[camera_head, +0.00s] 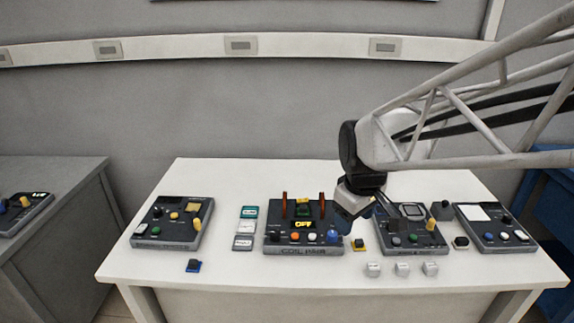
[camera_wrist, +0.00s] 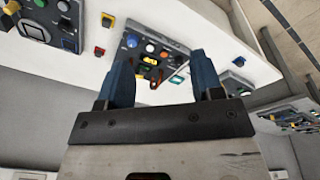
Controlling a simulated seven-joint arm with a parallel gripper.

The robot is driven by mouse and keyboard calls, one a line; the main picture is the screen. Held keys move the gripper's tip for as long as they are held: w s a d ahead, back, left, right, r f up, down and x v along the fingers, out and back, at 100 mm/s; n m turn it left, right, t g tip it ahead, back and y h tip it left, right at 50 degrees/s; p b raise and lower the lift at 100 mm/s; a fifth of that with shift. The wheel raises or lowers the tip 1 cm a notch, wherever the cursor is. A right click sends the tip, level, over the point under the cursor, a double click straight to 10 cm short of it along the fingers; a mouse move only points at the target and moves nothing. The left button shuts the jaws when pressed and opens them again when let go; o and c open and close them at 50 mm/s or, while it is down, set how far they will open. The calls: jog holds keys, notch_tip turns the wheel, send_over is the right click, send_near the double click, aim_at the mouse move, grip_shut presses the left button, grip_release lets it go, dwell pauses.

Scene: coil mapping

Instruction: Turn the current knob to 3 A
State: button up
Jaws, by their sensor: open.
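The coil box (camera_head: 280,245) stands at the middle of the table, with two upright orange-brown coils, a display reading OFF and a row of small round controls. A blue knob (camera_head: 333,237) sits at its right end; it also shows in the wrist view (camera_wrist: 132,41). I cannot read which control is the current knob, or any 3 A mark. My gripper (camera_head: 345,213) hangs above the right side of the coil box, partly covering it. In the wrist view its two blue fingers (camera_wrist: 165,75) are wide apart with nothing between them.
A meter box (camera_head: 428,248) with a yellow knob stands close to the right of my gripper. Another box (camera_head: 490,240) is farther right, one (camera_head: 170,243) at left. Stacked cards (camera_head: 243,243) and small white cubes (camera_head: 402,269) lie around. The back left table (camera_head: 225,180) is bare.

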jog(key=w+a+f+n, duration=0.6)
jog(key=w+a, duration=0.2)
jog(key=w, duration=0.4)
jog(key=n+g, duration=0.2)
jog(key=n, duration=0.5)
send_near(275, 232)
jog(key=shift+s+d+f, duration=0.15)
jog(key=shift+s+f, duration=0.15)
jog(key=shift+s, duration=0.15)
jog(key=shift+w+a+f, duration=0.25)
jog(key=shift+a+f, duration=0.1)
jog(key=shift+f, duration=0.05)
jog(key=shift+f, duration=3.9)
jog(key=c, duration=0.9)
